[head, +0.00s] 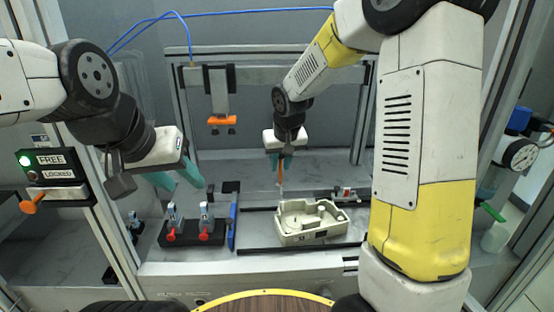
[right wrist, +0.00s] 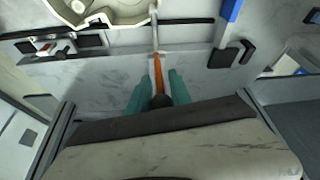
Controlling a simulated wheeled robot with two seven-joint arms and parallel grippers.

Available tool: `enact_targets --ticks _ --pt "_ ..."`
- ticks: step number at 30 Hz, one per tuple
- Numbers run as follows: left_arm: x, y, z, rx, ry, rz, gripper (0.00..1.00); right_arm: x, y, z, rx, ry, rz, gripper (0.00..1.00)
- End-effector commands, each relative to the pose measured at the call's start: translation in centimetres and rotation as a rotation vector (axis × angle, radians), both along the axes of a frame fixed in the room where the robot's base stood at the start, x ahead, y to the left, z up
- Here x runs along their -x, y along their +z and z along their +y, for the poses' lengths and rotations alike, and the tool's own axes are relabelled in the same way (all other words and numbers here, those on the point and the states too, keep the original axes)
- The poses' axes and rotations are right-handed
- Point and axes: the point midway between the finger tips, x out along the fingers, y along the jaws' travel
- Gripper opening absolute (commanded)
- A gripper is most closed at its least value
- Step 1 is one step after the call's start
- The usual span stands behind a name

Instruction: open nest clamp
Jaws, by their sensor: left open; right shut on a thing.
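My right gripper (head: 281,162) is behind the pale cast housing (head: 312,238) and points down. In the right wrist view its teal fingers (right wrist: 159,80) are shut on an orange handle (right wrist: 159,66). A thin grey bar (right wrist: 155,34) runs from this handle to the housing's edge; this looks like the nest clamp's lever. The handle also shows in the head view (head: 281,172). The clamp's pivot is too small to make out. The housing sits between black rails. My left gripper (head: 180,180) is open and empty, above and left of the bench fixtures.
A black block (head: 192,240) with two red-handled fittings stands left of a blue bar (head: 232,222). A FREE/LOCKED panel (head: 52,166) with its green light lit and an orange lever (head: 34,203) is at the far left. An orange-tipped press head (head: 222,120) hangs above the bench.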

Motion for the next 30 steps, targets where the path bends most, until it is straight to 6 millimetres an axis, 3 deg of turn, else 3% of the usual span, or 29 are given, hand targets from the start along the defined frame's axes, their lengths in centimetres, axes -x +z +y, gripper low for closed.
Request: enact_targets --ticks 11,30 --pt "0.0 0.0 0.0 0.000 0.000 0.000 0.43 -0.5 0.0 -0.1 -0.001 -0.002 0.047 0.00" --pt "0.0 0.0 0.0 0.000 0.000 0.000 0.43 -3.8 -1.0 0.0 -0.001 0.000 0.475 0.00"
